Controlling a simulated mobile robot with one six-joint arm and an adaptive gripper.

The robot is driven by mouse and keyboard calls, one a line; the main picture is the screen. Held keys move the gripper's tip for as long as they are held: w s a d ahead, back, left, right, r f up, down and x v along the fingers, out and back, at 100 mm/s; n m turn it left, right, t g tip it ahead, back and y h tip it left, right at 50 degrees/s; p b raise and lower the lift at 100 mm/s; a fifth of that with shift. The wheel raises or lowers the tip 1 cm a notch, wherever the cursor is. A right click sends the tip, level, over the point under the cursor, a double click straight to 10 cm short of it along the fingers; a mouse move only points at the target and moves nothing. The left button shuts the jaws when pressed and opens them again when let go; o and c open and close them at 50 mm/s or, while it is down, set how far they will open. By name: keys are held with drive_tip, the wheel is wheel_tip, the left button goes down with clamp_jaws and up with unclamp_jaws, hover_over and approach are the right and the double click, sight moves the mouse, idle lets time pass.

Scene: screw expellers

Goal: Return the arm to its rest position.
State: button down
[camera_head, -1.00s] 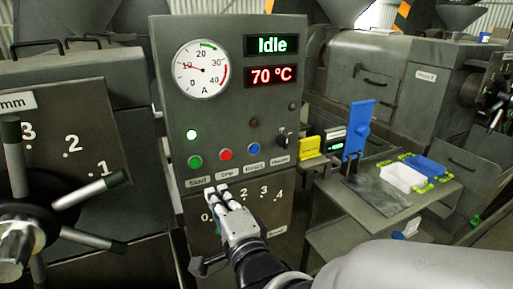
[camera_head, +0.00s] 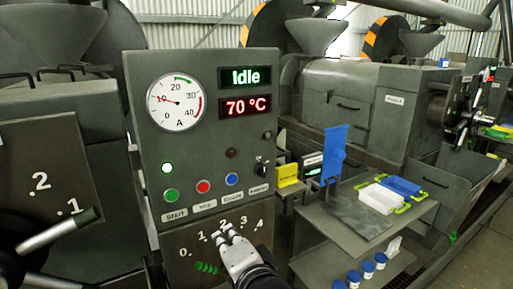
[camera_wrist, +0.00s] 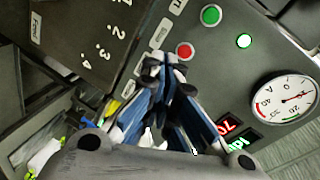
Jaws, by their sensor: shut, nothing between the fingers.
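My gripper (camera_head: 227,233) is at the bottom middle of the head view, in front of the numbered lower plate of the control panel (camera_head: 150,110). Its fingers are together and empty. The wrist view shows the fingertips (camera_wrist: 164,62) closed, with the panel (camera_wrist: 215,65) behind them. I cannot tell how far they are from the panel. My forearm is mostly out of the head view.
The panel has a gauge (camera_head: 174,103), an "Idle" display (camera_head: 245,76), a 70 °C display (camera_head: 245,107) and several buttons. A side table (camera_head: 405,222) with white (camera_head: 381,198) and blue (camera_head: 402,186) trays is at right.

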drive_tip(key=s+d+f+n+g+h, duration=0.2)
drive_tip(key=s+d+n, duration=0.15)
drive_tip(key=d, duration=0.35)
drive_tip(key=s+d+f+n+g+h, duration=0.1)
drive_tip(key=s+d+n+g+h, duration=0.2)
drive_tip(key=d, duration=0.4)
drive_tip(key=s+d+f+n+g, duration=0.1)
drive_tip(key=s+d+g, duration=0.1)
drive_tip(key=s, duration=0.6)
drive_tip(key=s+d+f+n+g+h, duration=0.1)
drive_tip(key=s+d+n+g, duration=0.1)
drive_tip(key=s+d, duration=0.3)
drive_tip(key=s, duration=0.2)
drive_tip(key=shift+s+f+h, duration=0.25)
drive_tip(key=shift+s+h, duration=0.05)
drive_tip(key=shift+s, duration=0.05)
